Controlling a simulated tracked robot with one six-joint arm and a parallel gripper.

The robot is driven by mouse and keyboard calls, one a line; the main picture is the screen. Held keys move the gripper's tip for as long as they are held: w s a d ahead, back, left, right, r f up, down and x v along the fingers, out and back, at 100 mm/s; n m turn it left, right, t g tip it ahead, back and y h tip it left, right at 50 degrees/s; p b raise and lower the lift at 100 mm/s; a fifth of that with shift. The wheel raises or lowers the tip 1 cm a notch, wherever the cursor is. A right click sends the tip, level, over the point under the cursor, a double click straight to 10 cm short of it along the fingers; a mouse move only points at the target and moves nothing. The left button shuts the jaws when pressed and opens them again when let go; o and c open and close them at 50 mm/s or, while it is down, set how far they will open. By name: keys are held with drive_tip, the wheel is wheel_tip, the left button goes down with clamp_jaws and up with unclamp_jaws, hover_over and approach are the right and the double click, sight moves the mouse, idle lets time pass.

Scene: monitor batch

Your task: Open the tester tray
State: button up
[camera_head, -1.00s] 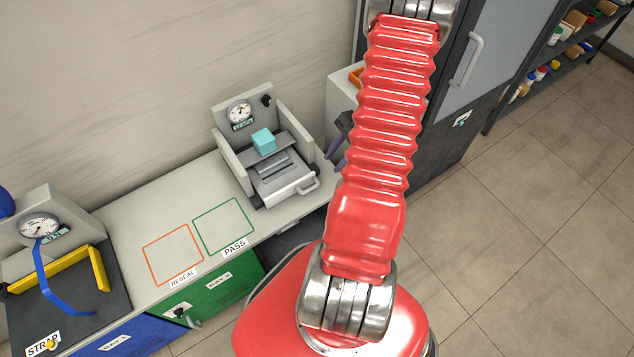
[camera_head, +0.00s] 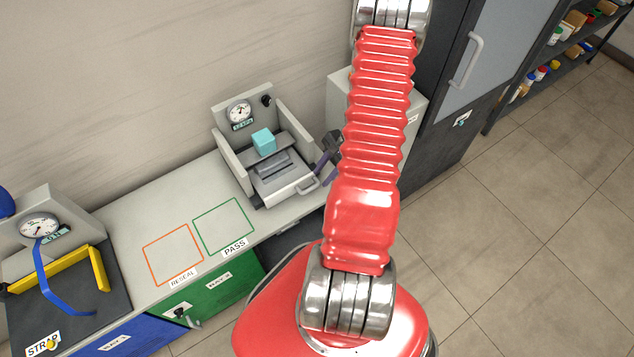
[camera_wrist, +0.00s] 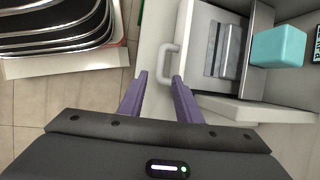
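The tester (camera_head: 245,118) stands on the bench with a gauge on its back panel and side walls. Its tray (camera_head: 283,184) is grey, with a pale handle (camera_head: 307,184) on its front; the handle shows in the wrist view too (camera_wrist: 166,62). A cyan block (camera_head: 263,141) sits inside the tester behind the tray's slotted plate; it is also in the wrist view (camera_wrist: 279,46). My gripper (camera_wrist: 160,77) is open and empty, its purple fingers apart with the handle just beyond and between their tips. In the head view my gripper (camera_head: 322,172) is partly hidden by my arm.
Orange RESEAL (camera_head: 172,254) and green PASS (camera_head: 222,226) outlines lie empty on the bench. A second gauge station with a yellow bar (camera_head: 100,268) and blue strap is at left. A grey cabinet (camera_head: 490,60) stands at right. Floor is clear at lower right.

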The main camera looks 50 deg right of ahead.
sight(314, 186)
drive_tip(key=shift+x, duration=2.8)
drive_tip(key=shift+c, duration=0.2)
clamp_jaws()
